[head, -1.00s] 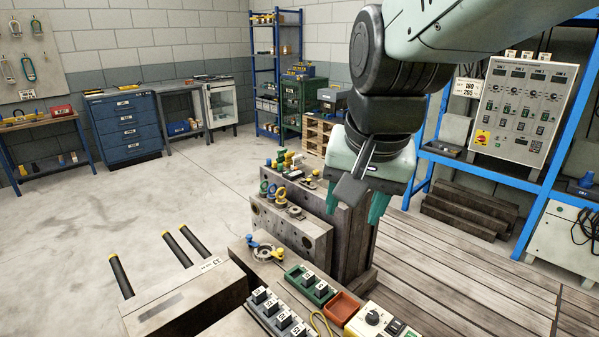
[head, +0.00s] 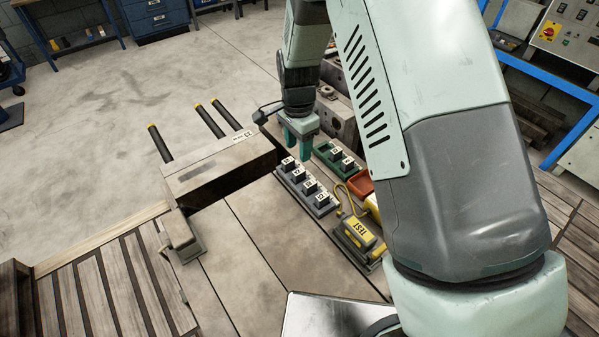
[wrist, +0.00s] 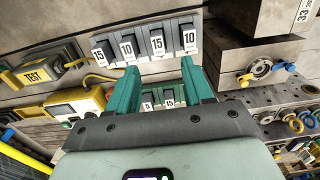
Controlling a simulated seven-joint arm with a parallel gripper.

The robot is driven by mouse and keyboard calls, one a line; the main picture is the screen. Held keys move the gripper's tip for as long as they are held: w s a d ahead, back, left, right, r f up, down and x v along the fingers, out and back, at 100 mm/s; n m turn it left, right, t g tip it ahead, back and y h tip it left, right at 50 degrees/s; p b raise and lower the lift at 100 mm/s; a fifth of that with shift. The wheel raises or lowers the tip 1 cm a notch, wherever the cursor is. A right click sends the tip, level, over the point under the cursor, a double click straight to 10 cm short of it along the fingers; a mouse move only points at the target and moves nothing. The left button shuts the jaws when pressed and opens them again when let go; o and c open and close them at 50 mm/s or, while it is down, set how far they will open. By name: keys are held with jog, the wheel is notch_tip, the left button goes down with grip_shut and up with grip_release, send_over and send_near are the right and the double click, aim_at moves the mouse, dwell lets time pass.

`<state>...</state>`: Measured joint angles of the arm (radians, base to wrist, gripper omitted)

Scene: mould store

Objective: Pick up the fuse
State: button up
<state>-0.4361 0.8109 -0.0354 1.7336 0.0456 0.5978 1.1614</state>
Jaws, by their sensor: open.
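Several small block-shaped fuses stand in a grey holder (head: 296,197). In the wrist view they form a row labelled 15, 10, 15 and 10, including the left 15 fuse (wrist: 101,54) and the right 10 fuse (wrist: 190,40). A green holder (head: 322,153) beside it carries two more fuses, labelled 5 (wrist: 147,104) and 15 (wrist: 169,102) in the wrist view. My gripper (head: 298,146) is open and empty, pointing down near the far end of the grey holder. In the wrist view its green fingers (wrist: 159,66) are spread wide, with nothing between their tips.
A yellow TEST device (head: 360,233) with a cable lies at the near end of the grey holder. A red tray (head: 360,183) is beside the green holder. A steel block (head: 220,165) with black handles stands left. The bench front is mostly clear.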

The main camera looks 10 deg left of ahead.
aim_at(299, 171)
notch_tip(299, 171, down, 9)
jog(key=shift+s+r, duration=0.1)
jog(key=shift+r, duration=0.05)
grip_shut()
dwell(0.5)
